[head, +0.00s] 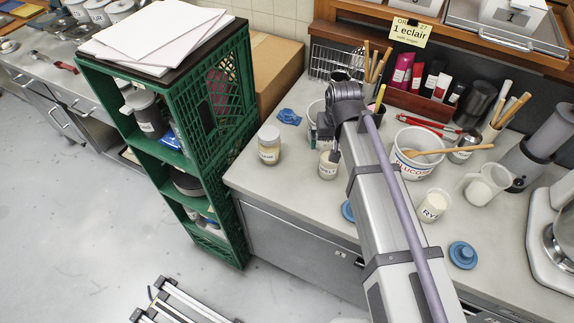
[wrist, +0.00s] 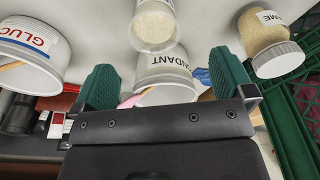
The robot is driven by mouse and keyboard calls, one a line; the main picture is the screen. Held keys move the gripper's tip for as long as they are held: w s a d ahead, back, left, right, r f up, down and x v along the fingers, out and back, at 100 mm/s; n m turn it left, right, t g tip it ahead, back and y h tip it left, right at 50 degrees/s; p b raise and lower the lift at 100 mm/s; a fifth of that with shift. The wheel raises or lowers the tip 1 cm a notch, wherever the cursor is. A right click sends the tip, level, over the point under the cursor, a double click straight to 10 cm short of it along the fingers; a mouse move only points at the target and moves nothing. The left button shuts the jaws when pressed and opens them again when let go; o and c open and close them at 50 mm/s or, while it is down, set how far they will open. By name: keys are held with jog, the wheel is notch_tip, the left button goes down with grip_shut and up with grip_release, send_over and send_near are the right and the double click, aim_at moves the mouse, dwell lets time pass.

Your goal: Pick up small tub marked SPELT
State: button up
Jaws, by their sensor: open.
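The small tub (head: 327,170) holds pale contents, and its partly covered label shows letters ending in "ELT". It stands on the right counter in the head view, just below my gripper (head: 324,147). In the wrist view a clear tub with pale grains (wrist: 155,25), apparently the same one, lies just beyond the fingertips, between their lines. No label shows on it there. My gripper (wrist: 166,78) is open, with green pads spread wide and nothing held between them.
A lidded SESAME jar (head: 268,146) stands left of the tub. A FONDANT tub (wrist: 165,75) is close behind. The GLUCOSE bucket (head: 413,160) and RYE tub (head: 433,207) stand to the right. A green crate shelf (head: 205,110) rises at the left.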

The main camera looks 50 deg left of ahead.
jog(key=f+b, duration=0.3)
jog(key=w+f+b, duration=0.1)
jog(key=f+b, duration=0.3)
jog(key=w+a+f+b, duration=0.1)
jog(key=f+b, duration=0.3)
jog(key=shift+w, duration=0.15)
jog(key=shift+r, duration=0.2)
jog(key=shift+c, duration=0.2)
jog(key=c, duration=1)
notch_tip(320, 180, up, 10)
jog(key=p, duration=1)
jog(key=shift+p, duration=0.3)
